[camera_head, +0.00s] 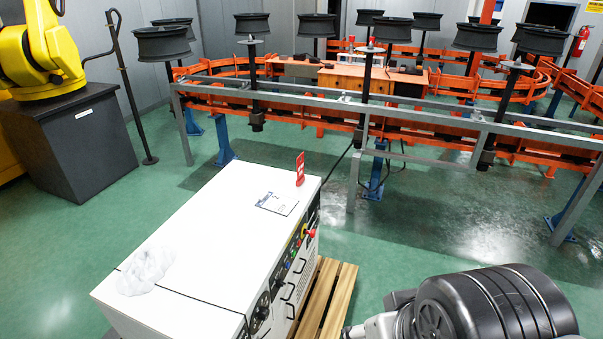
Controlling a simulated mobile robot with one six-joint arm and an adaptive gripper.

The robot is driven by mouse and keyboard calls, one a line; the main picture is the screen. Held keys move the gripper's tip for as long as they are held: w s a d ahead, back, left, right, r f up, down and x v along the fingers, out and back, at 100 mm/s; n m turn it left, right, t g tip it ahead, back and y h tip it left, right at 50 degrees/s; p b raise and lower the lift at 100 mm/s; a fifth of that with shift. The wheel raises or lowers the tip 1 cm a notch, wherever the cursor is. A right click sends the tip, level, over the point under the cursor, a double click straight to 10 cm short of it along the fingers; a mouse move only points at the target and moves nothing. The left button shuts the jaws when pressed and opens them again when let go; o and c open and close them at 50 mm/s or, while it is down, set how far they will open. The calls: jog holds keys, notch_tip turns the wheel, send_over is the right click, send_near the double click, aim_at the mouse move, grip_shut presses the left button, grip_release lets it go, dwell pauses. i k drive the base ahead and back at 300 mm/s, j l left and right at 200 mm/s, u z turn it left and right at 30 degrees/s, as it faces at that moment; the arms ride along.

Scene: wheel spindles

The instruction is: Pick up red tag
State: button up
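The red tag (300,169) stands upright on the top of a white control cabinet (215,232), near its far right corner. It is small, with a pale mark on its lower part. A printed sheet lies flat on the cabinet just left of and nearer than the tag. Part of my arm shows at the bottom right, apart from the tag and the cabinet. My gripper's fingers do not show.
A crumpled whitish item (146,269) lies on the cabinet's near left end. Knobs and handles line its right side, above a wooden pallet (328,298). A grey metal rail (420,118) and orange conveyor with black wheels on spindles stand behind. Green floor is open between.

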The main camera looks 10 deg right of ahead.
aim_at(300, 177)
jog(key=i+l+u, duration=0.3)
jog(key=i+l, duration=0.25)
jog(key=i+l+u, duration=0.1)
jog(key=i+l, duration=0.15)
jog(key=i+l+u, duration=0.15)
jog(key=l, duration=0.25)
jog(key=i+l+u, duration=0.15)
jog(key=i+l, duration=0.15)
jog(key=i+l+u, duration=0.15)
jog(key=l, duration=0.3)
jog(key=i+l+u, duration=0.1)
jog(key=i+l, duration=0.15)
jog(key=l, duration=0.15)
